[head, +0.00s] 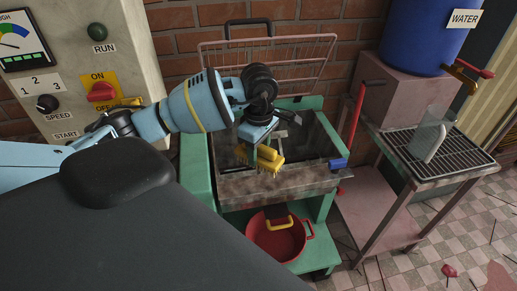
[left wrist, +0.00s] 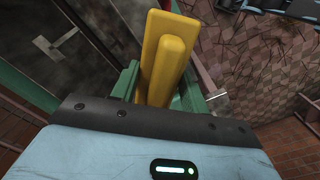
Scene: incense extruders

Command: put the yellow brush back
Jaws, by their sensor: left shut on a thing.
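The yellow brush (head: 266,160) is held in my left gripper (head: 262,150), over the open dark trough (head: 300,178) of the green-framed machine. My left gripper is shut on it, and its bristles hang down near the trough's front wall. I cannot tell whether they touch it. My right gripper is in neither view.
A wire rack (head: 270,50) stands behind the trough. A red pan (head: 277,238) sits below in the green frame. To the right, a cart carries a clear jug (head: 430,135) on a grille under a blue water barrel (head: 425,35). A control panel (head: 85,70) stands left.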

